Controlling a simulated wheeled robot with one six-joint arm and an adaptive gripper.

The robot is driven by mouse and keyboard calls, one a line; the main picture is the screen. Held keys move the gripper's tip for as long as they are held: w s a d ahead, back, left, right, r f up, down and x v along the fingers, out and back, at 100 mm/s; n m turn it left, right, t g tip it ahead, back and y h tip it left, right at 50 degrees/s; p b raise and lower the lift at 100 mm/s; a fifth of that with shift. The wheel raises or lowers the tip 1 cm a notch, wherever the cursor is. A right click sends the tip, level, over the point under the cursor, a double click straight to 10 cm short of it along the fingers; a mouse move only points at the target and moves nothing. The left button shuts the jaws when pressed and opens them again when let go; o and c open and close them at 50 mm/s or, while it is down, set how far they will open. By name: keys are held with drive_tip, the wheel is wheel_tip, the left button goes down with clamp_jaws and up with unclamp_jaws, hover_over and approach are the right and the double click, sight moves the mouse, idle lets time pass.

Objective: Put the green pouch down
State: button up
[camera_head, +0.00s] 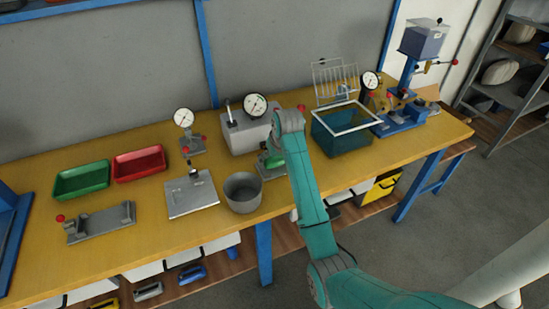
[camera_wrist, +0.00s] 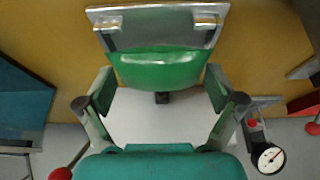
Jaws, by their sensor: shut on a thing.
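The green pouch (camera_wrist: 160,68) is held between the two fingers of my gripper (camera_wrist: 160,78) in the wrist view. In the head view a small part of the green pouch (camera_head: 268,160) shows beside my arm, low over the bench. My gripper is shut on it. A grey metal fixture (camera_wrist: 158,14) with two raised tabs lies just beyond the pouch in the wrist view. I cannot tell whether the pouch touches the fixture or the bench; my arm hides part of this spot in the head view.
On the yellow bench (camera_head: 140,226), a grey pot (camera_head: 243,195) and a grey box with a gauge (camera_head: 246,135) stand close left of my gripper. A teal tank (camera_head: 342,146) stands to the right. Green (camera_head: 80,181) and red (camera_head: 138,165) trays lie far left.

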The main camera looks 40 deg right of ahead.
drive_tip(key=shift+f, duration=0.65)
drive_tip(key=o, duration=0.7)
drive_tip(key=shift+c, duration=0.2)
drive_tip(key=shift+r, duration=0.15)
